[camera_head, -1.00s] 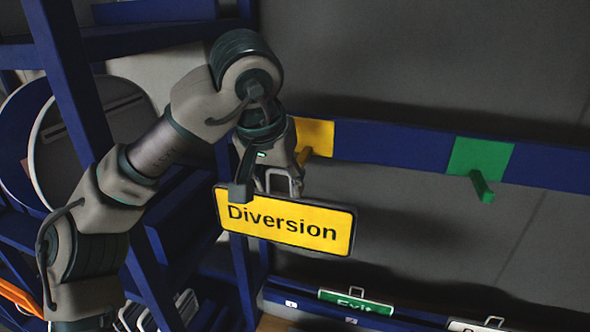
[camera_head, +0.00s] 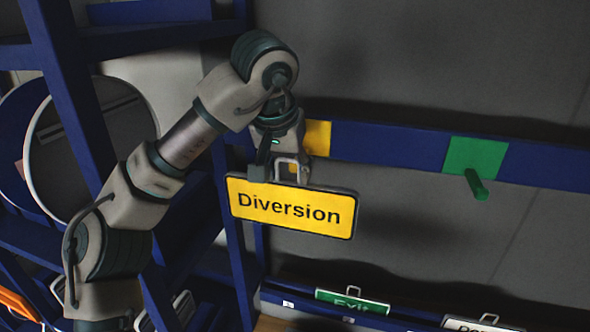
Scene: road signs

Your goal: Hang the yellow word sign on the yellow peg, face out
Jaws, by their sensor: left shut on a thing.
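The yellow word sign (camera_head: 290,208) reads "Diversion" and hangs upright, slightly tilted, with its lettered face toward me. A metal loop handle stands on its top edge. My left gripper (camera_head: 272,174) is shut on the sign at its top left, beside the handle. The yellow backing square (camera_head: 318,137) on the blue rail is behind and just right of my gripper. The yellow peg is mostly hidden by my gripper and the sign's handle, so I cannot tell whether the handle is around it. My right gripper is not in view.
The blue rail (camera_head: 390,158) runs along the grey wall, with a green peg (camera_head: 476,186) to the right. A green "Exit" sign (camera_head: 352,302) and a white sign (camera_head: 478,325) stand in a rack below. Blue shelving (camera_head: 75,100) with round signs is at left.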

